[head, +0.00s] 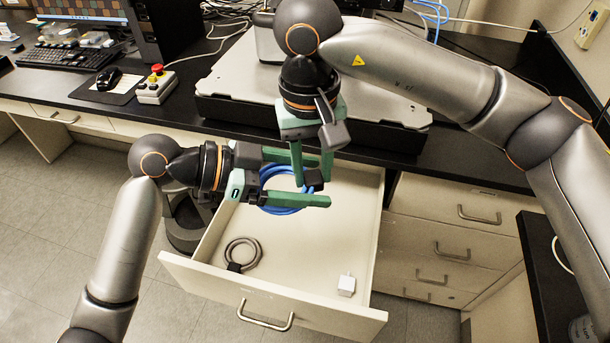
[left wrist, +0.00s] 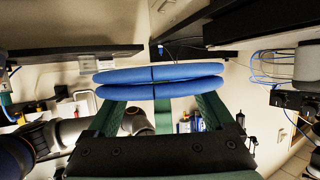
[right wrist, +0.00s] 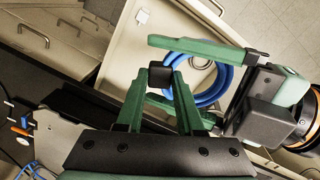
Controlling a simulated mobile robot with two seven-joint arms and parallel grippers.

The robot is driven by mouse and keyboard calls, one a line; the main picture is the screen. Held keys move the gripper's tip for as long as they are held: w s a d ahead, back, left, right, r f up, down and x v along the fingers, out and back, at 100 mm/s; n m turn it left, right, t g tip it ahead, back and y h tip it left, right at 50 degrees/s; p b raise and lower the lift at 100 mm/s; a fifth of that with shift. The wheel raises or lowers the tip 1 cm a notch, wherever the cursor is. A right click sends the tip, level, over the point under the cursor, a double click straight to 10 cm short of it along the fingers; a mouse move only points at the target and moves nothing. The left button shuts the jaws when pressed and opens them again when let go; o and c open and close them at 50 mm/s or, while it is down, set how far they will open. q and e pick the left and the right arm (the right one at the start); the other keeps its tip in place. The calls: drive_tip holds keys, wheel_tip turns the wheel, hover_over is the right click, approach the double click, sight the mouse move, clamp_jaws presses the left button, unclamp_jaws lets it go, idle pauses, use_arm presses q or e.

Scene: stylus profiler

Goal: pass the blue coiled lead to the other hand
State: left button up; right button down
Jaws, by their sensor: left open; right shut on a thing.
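The blue coiled lead (head: 286,208) hangs over the open drawer in the head view. My right gripper (head: 311,184) comes down from above and is shut on the lead at its black block, which shows between the fingertips in the right wrist view (right wrist: 160,76). My left gripper (head: 323,180) reaches in from the left, open, with one finger on each side of the black block in the picture. In the left wrist view the lead (left wrist: 160,73) crosses the fingertips as two blue bands. Whether the left fingers touch it, I cannot tell.
The open drawer (head: 225,278) holds a grey coiled cable (head: 243,254) and a white adapter (head: 346,285). The black bench edge and a grey instrument base (head: 385,108) lie close behind my right gripper. A mouse (head: 109,79) and emergency-stop box (head: 155,88) stand at left.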

sight(309, 177)
use_arm(q)
drive_tip(key=shift+s+f, duration=0.1)
drive_tip(key=shift+f, duration=0.05)
drive_tip(key=c, duration=0.9)
use_arm(e)
drive_tip(key=shift+w+r, duration=0.1)
use_arm(q)
drive_tip(key=shift+a+f, duration=0.1)
drive_tip(key=shift+f, duration=0.1)
clamp_jaws()
use_arm(e)
drive_tip(key=shift+r, duration=0.1)
drive_tip(key=c, duration=0.9)
unclamp_jaws()
drive_tip(key=shift+d, duration=0.1)
use_arm(q)
drive_tip(key=shift+r, duration=0.25)
use_arm(e)
drive_tip(key=o, duration=0.4)
drive_tip(key=shift+o, duration=0.2)
use_arm(q)
drive_tip(key=shift+r, duration=0.1)
use_arm(e)
wheel_tip(309, 177, up, 12)
drive_tip(key=shift+a, duration=0.35)
